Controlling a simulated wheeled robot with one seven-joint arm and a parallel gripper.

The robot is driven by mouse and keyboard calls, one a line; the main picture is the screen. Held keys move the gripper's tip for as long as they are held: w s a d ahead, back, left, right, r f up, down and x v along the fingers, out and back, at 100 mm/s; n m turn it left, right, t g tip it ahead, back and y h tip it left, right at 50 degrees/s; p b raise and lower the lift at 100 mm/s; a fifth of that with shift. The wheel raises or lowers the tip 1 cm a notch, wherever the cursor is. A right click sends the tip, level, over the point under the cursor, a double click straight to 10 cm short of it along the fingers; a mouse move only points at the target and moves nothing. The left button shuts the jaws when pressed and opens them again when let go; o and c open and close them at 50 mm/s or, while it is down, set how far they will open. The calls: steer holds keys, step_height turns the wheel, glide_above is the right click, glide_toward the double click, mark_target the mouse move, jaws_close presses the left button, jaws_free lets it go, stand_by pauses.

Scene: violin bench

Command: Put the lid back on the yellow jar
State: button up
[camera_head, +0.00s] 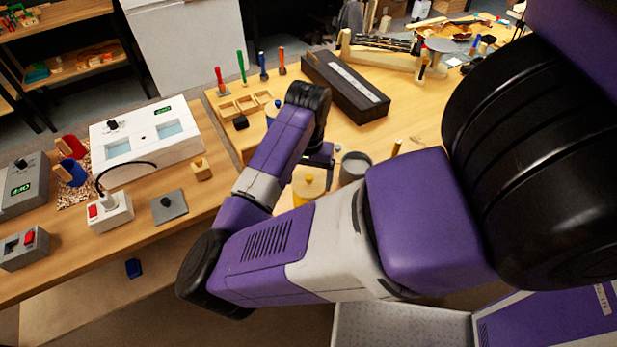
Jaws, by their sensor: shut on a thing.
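The yellow jar (301,200) stands on the wooden bench just beyond my forearm, which hides its lower part. A yellow lid with a small round knob (309,179) shows at the jar's top. I cannot tell whether the lid rests on the rim or is held just above it. My gripper (322,176) points down at the jar and is shut, apparently on the lid. The grip itself is small and partly hidden by my arm.
A grey jar (355,166) stands close right of the yellow jar. A long dark case (345,87) lies behind. Upright coloured tools (241,67) and small wooden trays (246,104) are at the back left. A white machine (147,139) stands on the left bench.

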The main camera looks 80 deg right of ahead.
stand_by(0.3)
steer(key=o, duration=1.2)
steer(key=shift+r+p, duration=3)
steer(key=shift+r, duration=0.55)
jaws_close()
